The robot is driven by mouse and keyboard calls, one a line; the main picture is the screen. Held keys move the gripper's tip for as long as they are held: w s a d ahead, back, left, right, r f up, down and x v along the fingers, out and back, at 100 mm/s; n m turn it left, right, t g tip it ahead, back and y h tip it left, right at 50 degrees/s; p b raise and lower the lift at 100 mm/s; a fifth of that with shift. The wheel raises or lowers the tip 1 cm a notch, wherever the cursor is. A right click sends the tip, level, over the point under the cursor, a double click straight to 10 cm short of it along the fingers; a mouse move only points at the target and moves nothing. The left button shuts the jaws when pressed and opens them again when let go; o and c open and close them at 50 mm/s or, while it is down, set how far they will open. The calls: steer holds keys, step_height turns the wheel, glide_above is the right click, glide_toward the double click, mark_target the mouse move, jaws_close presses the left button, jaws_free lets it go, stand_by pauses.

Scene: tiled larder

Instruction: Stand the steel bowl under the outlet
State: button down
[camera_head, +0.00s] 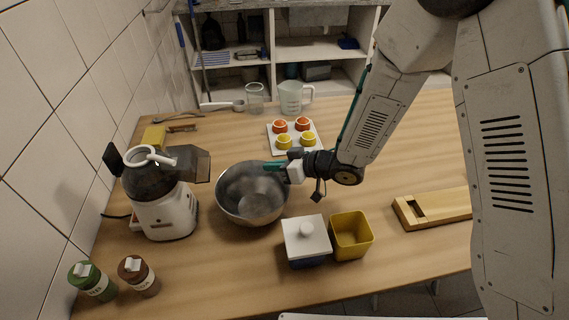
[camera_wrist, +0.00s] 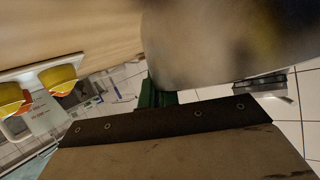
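The steel bowl (camera_head: 252,196) stands open side up, right of a white and dark grey machine (camera_head: 165,208). The machine's dark outlet (camera_head: 193,163) juts right, near the bowl's upper left rim. My gripper (camera_head: 274,165) reaches in from the right, with its teal fingers at the bowl's far right rim. The fingers look close together on the rim. In the wrist view the bowl (camera_wrist: 225,40) fills the upper right, against the green fingers (camera_wrist: 155,95). Whether the bowl's base touches the table is hidden.
A white-lidded box (camera_head: 306,238) and a yellow open box (camera_head: 351,236) stand close in front right of the bowl. A tray (camera_head: 273,150) with orange and yellow cups lies behind. Two jars (camera_head: 139,276) stand front left. A wooden piece (camera_head: 432,208) lies right.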

mark_target(245, 169)
steer(key=shift+s+a, duration=0.2)
steer(key=shift+a, duration=0.65)
steer(key=shift+s+a, duration=0.15)
steer(key=shift+a, duration=0.7)
steer(key=shift+s+a, duration=0.2)
steer(key=shift+a, duration=0.65)
steer(key=shift+f, duration=0.15)
steer(key=c, duration=2.1)
jaws_free()
steer(key=o, duration=0.5)
steer(key=shift+d, duration=0.1)
